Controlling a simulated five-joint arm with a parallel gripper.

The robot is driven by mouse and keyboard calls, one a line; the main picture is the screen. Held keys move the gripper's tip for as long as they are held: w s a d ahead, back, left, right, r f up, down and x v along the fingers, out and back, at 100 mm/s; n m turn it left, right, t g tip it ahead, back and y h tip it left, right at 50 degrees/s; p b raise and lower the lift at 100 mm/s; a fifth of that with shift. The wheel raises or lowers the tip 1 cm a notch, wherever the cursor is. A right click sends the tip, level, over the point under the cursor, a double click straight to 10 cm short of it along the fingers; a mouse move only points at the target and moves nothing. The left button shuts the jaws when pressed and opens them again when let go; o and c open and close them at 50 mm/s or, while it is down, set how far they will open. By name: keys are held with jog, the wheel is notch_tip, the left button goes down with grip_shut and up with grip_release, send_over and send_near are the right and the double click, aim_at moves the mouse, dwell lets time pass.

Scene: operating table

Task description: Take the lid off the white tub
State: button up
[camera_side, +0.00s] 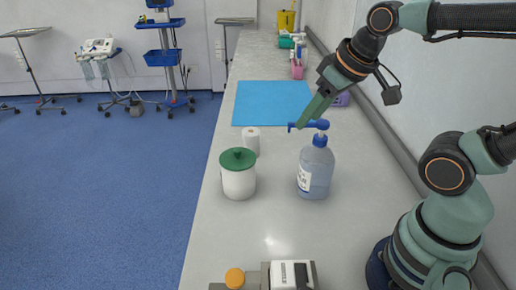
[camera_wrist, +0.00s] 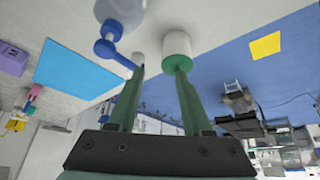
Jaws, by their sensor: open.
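The white tub (camera_side: 239,184) stands upright on the counter with its green lid (camera_side: 237,158) on top. In the wrist view, which is upside down, the tub (camera_wrist: 177,43) and the lid (camera_wrist: 179,63) show just beyond the right-hand fingertip. My gripper (camera_side: 303,122) is up in the air to the right of the tub and higher than the lid, beside the blue pump head in the side view. In the wrist view my gripper (camera_wrist: 159,72) has its two green fingers apart with nothing between them. The lid is not held.
A clear bottle (camera_side: 315,172) with a blue pump (camera_side: 318,124) stands right of the tub, close to my fingers in the picture. A small white roll (camera_side: 251,139) stands just behind the tub. A blue mat (camera_side: 270,102) lies further back. The counter in front of the tub has clear room.

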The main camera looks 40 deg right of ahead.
jog(key=shift+o, duration=1)
jog(key=shift+w, duration=0.1)
jog(key=n+g, duration=0.6)
jog(key=n, duration=1.1)
send_over(237, 150)
jog(key=f, duration=0.8)
jog(key=shift+w+a, duration=0.15)
jog(key=shift+a, duration=0.05)
jog(key=shift+s+d+f, duration=0.1)
jog(key=shift+f, duration=1.2)
jog(key=shift+s+d+f, duration=0.1)
jog(key=shift+f, duration=1.15)
grip_shut()
